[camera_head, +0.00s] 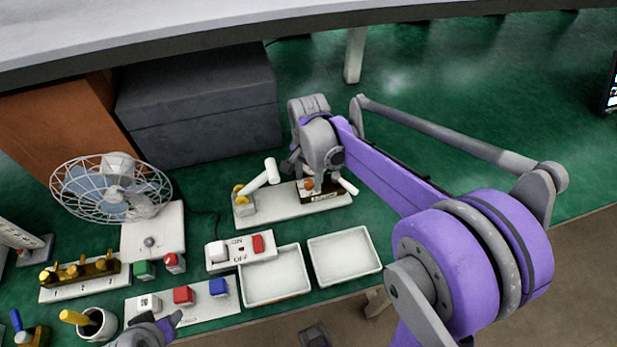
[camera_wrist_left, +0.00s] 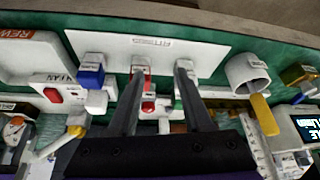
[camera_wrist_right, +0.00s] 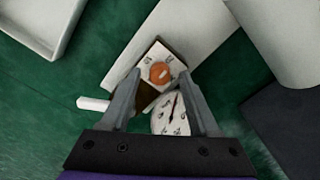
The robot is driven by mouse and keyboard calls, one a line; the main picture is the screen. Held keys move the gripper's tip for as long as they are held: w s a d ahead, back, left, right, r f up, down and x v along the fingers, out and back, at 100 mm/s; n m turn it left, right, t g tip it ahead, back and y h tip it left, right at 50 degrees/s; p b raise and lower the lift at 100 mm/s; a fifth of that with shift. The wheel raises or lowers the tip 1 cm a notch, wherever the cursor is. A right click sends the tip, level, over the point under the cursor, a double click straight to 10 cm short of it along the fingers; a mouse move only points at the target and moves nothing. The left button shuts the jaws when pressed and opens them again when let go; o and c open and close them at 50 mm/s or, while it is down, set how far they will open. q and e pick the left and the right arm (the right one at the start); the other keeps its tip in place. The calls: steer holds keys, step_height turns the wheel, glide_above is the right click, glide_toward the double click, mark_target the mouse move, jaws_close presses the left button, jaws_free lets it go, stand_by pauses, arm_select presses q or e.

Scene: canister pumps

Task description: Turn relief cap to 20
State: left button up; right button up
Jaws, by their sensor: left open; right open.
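The relief cap appears to be the orange round knob (camera_wrist_right: 160,72) on a small white-faced block with dark marks around it. It shows in the right wrist view and, partly, in the head view (camera_head: 308,184). A white gauge dial (camera_wrist_right: 171,113) with a dark needle lies just beside it; its numbers are too small to read. My right gripper (camera_wrist_right: 161,76) is open and empty, its fingertips on either side of the cap in the picture; I cannot tell whether they touch it. My left gripper (camera_wrist_left: 160,76) is open and empty above the plate of coloured blocks.
The pump's white base (camera_head: 262,212) has a white handle (camera_head: 262,175). Nearby stand a white ON/OFF switch box (camera_head: 222,254), two white trays (camera_head: 344,257), a wire fan (camera_head: 105,188) and a dark grey box (camera_head: 200,110). A cup (camera_head: 98,325) stands at front left. Green table right of the pump is clear.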

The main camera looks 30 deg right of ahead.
mark_target(308, 182)
step_height(308, 182, up, 10)
steer(key=shift+r+p, duration=0.2)
steer(key=shift+p, duration=0.25)
steer(key=s+a+f+n+t+p, duration=0.1)
steer(key=s+a+f+n+t, duration=0.1)
steer(key=s+n, duration=0.4)
steer(key=s+a+f+n+t+p, duration=0.2)
steer(key=s+a+f+n+t, duration=0.1)
steer(key=s+n, duration=0.4)
steer(key=s+a, duration=0.1)
steer(key=s, duration=0.1)
steer(key=shift+s+a+n, duration=0.3)
steer(key=shift+s, duration=0.1)
